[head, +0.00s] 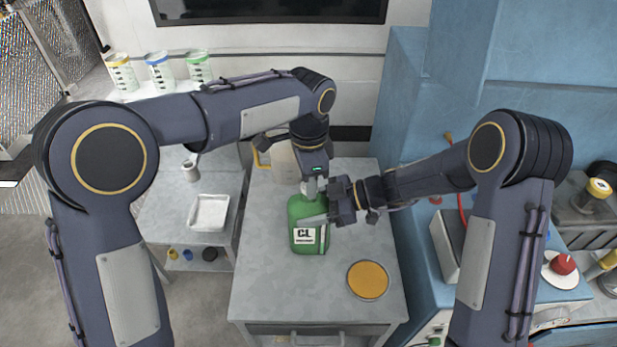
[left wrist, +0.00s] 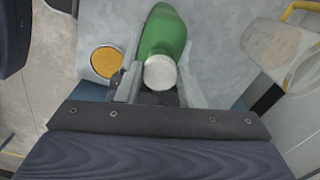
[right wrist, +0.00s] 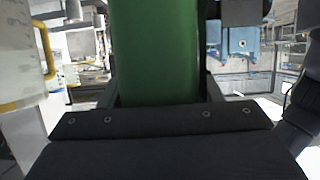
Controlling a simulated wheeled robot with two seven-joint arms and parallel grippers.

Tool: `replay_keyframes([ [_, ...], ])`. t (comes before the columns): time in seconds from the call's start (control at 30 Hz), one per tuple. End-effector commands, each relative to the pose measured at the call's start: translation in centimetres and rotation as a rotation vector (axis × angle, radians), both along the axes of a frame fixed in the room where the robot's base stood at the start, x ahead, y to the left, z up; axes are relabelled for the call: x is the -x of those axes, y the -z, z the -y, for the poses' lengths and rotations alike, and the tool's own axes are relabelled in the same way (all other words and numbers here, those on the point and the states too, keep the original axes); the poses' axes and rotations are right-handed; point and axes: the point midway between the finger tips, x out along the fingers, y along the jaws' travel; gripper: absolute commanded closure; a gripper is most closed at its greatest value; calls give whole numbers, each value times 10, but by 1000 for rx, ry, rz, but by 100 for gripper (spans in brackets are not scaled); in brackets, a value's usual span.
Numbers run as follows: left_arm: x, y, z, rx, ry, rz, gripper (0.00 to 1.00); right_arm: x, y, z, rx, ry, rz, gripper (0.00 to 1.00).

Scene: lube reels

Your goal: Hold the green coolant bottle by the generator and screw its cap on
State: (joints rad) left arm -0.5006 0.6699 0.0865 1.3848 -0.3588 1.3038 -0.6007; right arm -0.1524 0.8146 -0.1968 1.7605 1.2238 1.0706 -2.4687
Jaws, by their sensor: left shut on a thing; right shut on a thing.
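The green coolant bottle (head: 305,238) with its white "CL" label stands upright on the grey bench (head: 270,285). My right gripper (head: 318,218) reaches in from the right and is shut around the bottle's body. The green body (right wrist: 155,50) fills the middle of the right wrist view between the fingers. My left gripper (head: 314,183) points down from above and is shut on the pale round cap (left wrist: 160,73) at the bottle's top. In the left wrist view the cap sits over the bottle's neck; whether its thread is engaged cannot be seen.
An orange-yellow round disc (head: 368,279) lies on the bench to the right of the bottle. A pale jug (head: 283,160) with a yellow handle stands behind. A white tray (head: 209,213) is on the lower left surface. Blue machinery (head: 425,260) borders the bench on the right.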

Motion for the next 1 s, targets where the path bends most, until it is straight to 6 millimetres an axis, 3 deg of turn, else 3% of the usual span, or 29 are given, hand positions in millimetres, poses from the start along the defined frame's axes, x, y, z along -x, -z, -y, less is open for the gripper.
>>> replay_keyframes([
  [0.5,0,11,0,-1,0,-1,87,0,-1,0,-1,1,1,82],
  [0.53,0,10,0,-1,0,0,87,0,-1,0,-1,1,1,100],
  [0.63,0,11,0,-1,46,-1,87,-1,-1,0,-1,1,1,100],
  [0.77,-1,11,-1,2,282,-2,87,0,-1,0,-1,1,1,100],
  [1.0,-3,11,0,3,964,-1,87,0,-1,0,-1,1,1,100],
])
